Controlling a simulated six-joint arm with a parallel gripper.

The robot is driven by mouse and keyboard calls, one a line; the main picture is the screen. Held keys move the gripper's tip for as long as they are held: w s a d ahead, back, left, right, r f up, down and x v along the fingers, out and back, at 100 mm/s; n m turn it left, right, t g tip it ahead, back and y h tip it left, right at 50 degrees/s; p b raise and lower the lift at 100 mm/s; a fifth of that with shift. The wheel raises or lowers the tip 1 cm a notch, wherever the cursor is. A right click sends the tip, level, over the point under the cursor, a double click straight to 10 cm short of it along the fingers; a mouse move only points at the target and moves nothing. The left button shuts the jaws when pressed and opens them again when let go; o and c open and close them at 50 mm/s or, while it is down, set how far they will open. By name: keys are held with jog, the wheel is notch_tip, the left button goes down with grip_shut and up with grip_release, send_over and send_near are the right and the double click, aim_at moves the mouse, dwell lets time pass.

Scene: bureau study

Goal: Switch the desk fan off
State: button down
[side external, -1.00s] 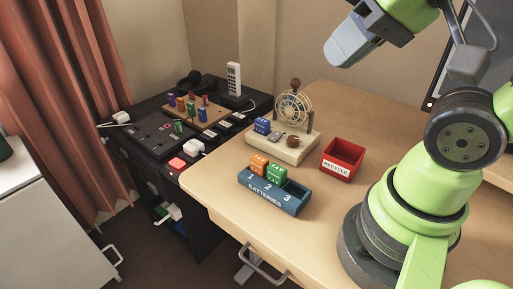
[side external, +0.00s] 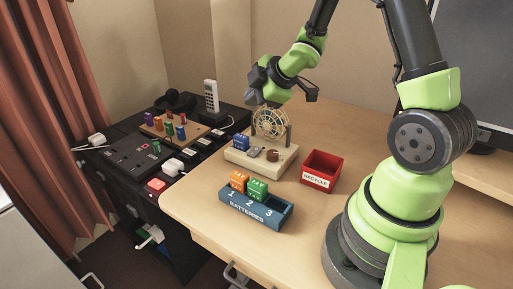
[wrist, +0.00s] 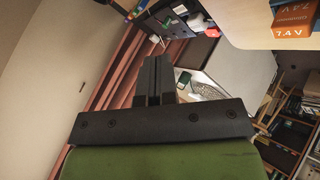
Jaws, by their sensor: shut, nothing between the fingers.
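The desk fan (side external: 270,122) is a round caged fan on a pale wooden base (side external: 262,164) on the desk. A blue battery (side external: 240,141), a small grey part (side external: 253,152) and a brown knob (side external: 272,155) sit on the base; I cannot tell the switch's position. My gripper (side external: 258,99) is above and slightly behind the fan in the side external view, and seems clear of it. In the wrist view its two dark fingers (wrist: 157,70) are closed together with nothing between them. The fan is not visible in the wrist view.
A blue battery tray (side external: 252,212) holds an orange battery (side external: 238,181) and a green battery (side external: 257,188); compartment 3 is empty. A red recycle bin (side external: 321,171) stands right of the fan. A black unit with sockets and a phone (side external: 211,98) is at left.

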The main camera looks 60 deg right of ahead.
aim_at(254, 151)
jog(key=shift+w+f+n+y, duration=0.1)
jog(key=shift+f+n+y, duration=0.6)
jog(key=shift+f, duration=0.55)
jog(key=shift+f, duration=0.15)
jog(key=shift+d+f, duration=0.15)
jog(key=shift+f, duration=1.25)
jog(key=shift+d+f, duration=0.2)
jog(key=shift+f, duration=1.25)
jog(key=shift+d+f, duration=0.15)
jog(key=shift+f, duration=1.25)
jog(key=shift+f, duration=0.1)
jog(key=shift+f, duration=0.3)
jog(key=shift+f, duration=0.3)
jog(key=shift+r, duration=0.1)
jog(key=shift+r, duration=0.65)
